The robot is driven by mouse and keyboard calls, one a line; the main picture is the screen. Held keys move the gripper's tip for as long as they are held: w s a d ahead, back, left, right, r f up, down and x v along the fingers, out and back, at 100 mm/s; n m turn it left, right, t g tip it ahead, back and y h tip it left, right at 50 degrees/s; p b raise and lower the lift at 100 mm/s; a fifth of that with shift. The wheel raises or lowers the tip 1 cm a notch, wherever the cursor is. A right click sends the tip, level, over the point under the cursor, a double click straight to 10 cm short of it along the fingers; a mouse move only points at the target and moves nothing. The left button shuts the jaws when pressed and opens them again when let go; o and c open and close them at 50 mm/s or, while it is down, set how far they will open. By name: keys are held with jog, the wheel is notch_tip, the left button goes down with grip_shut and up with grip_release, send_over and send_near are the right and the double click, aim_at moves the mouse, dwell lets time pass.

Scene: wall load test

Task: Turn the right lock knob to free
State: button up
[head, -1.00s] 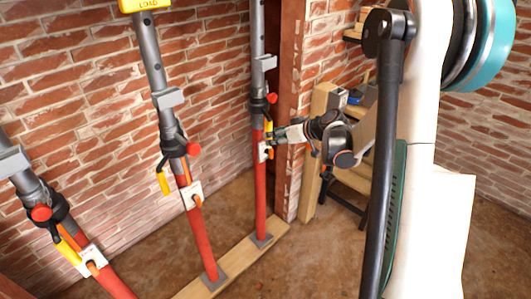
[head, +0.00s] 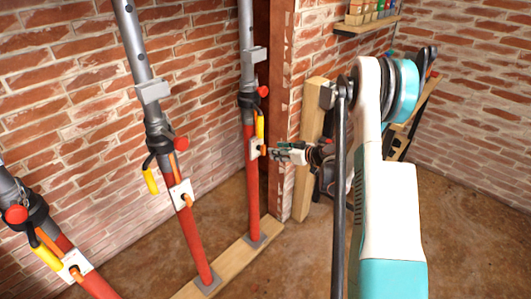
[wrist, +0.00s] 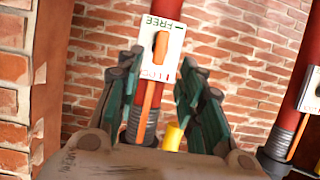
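The right prop (head: 252,195) is a red and grey post at the wall's corner. Its white lock plate (head: 257,148) carries an orange lock knob (head: 263,151). In the wrist view the plate (wrist: 172,30) reads FREE at its top edge, with red lettering at its bottom. The knob (wrist: 160,46) lies nearly along the post. An orange strip (wrist: 150,108) runs below the plate there. My gripper (head: 283,153) is just right of the plate. In the wrist view my gripper (wrist: 159,66) is open, its green-padded fingers either side of the plate's lower part. Contact cannot be told.
The middle prop (head: 195,235) and left prop (head: 95,283) have similar plates. A yellow handle (head: 260,126) and red ball (head: 263,91) sit above the right plate. A wooden post (head: 312,130) stands close to my gripper. A wooden sill (head: 235,258) bears the props.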

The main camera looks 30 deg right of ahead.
aim_at(265, 149)
jog(key=b+x, duration=0.2)
jog(key=x, duration=0.6)
grip_shut()
